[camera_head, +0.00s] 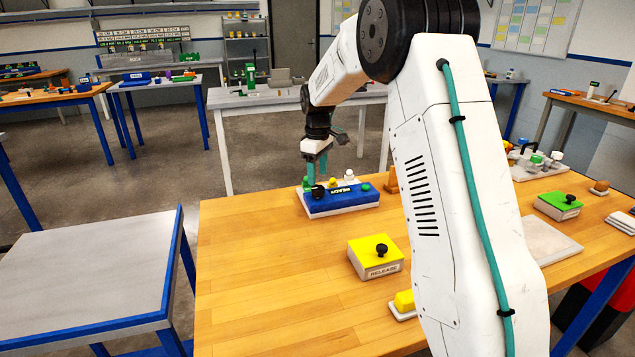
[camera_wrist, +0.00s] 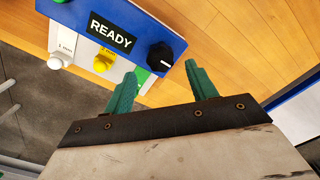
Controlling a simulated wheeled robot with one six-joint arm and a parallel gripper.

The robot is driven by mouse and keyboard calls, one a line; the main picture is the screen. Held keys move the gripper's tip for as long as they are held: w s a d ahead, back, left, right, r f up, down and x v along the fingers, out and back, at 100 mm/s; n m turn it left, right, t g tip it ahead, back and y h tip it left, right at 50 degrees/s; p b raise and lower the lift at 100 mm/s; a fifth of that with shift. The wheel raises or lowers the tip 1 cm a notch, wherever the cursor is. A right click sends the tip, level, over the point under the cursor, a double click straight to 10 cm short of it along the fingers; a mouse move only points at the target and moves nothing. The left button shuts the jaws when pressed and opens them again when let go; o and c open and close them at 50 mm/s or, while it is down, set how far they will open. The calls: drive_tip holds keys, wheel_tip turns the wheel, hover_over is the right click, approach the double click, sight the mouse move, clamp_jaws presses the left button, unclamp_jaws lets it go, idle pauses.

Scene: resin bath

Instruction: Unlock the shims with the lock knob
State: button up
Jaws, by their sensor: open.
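The shim unit is a blue block (camera_head: 343,199) with a READY sign, standing on the wooden table in the head view. The lock knob (camera_wrist: 160,57) is black with a white mark, at the right end of the blue face in the wrist view. My gripper (camera_wrist: 160,72) is open and empty; its green fingertips lie one on each side of the knob, apart from it as far as I can tell. Above the block in the head view, my gripper (camera_head: 317,168) points down. A white shim knob (camera_wrist: 57,62) marked 1 mm, a yellow one (camera_wrist: 103,62) and a partly hidden green one (camera_wrist: 142,76) line the block's edge.
A yellow RELEASE box (camera_head: 374,254) with a black knob stands nearer on the wooden table (camera_head: 270,270). A green box (camera_head: 558,206) and a pale plate (camera_head: 545,240) are at the right. The table's left side is clear.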

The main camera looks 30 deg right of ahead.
sight(318, 188)
drive_tip(key=shift+r, duration=1.7)
drive_tip(key=s+a+r+m, duration=0.2)
drive_tip(key=s+a, duration=0.3)
drive_tip(key=s, duration=0.9)
drive_tip(key=s+a+r+m+t, duration=0.1)
drive_tip(key=s+a, duration=0.3)
drive_tip(key=s, duration=1.1)
drive_tip(key=s+a+r+m, duration=0.3)
drive_tip(key=s+a, duration=0.2)
drive_tip(key=s, duration=1)
drive_tip(key=shift+s+a+m, duration=0.2)
drive_tip(key=shift+a+m, duration=0.15)
drive_tip(key=shift+m, duration=0.05)
